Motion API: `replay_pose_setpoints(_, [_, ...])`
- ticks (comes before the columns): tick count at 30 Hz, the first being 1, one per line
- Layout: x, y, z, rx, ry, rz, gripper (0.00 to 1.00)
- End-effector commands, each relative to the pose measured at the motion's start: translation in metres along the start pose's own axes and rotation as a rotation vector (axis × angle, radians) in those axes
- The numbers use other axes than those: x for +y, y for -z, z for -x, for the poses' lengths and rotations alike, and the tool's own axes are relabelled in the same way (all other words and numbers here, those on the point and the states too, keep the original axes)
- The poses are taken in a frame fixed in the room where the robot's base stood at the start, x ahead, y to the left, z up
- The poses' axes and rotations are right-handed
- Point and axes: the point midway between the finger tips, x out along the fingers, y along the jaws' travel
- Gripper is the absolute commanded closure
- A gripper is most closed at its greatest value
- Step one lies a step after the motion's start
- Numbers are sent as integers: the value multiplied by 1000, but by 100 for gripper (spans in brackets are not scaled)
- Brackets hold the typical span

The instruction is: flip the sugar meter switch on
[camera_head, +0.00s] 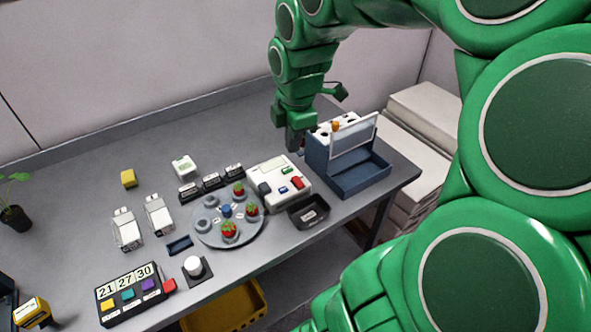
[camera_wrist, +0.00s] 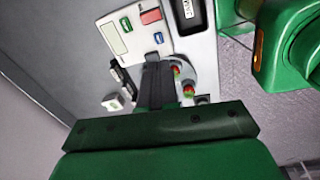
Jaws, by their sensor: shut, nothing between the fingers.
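A white panel device (camera_head: 266,172) with a pale display stands on the table; I cannot read its labels, so I cannot tell if it is the sugar meter. It has a green part (camera_head: 286,170), a blue part (camera_head: 283,189) and a larger red part (camera_head: 297,182). In the wrist view, the panel (camera_wrist: 113,60) shows the green (camera_wrist: 126,24), red (camera_wrist: 151,16) and blue (camera_wrist: 158,38) parts beyond my fingertips. My gripper (camera_head: 295,148) is shut and empty, pointing down behind the panel, beside the blue box. Its fingers also show in the wrist view (camera_wrist: 154,62). The switch position is unclear.
A blue box (camera_head: 353,183) with a clear raised screen stands right of the panel. A black tray (camera_head: 306,222) is in front. A round grey turntable (camera_head: 210,238) with strawberries is left. A small white box (camera_head: 184,166) with a greenish label stands behind black-labelled blocks.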

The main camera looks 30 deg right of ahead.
Motion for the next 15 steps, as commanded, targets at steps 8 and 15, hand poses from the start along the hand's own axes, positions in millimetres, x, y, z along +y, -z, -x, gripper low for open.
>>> replay_pose_setpoints(8, [19, -27, -4, -2, -30, 131, 100])
replay_pose_setpoints(15, [20, -29, -4, -3, -32, 145, 100])
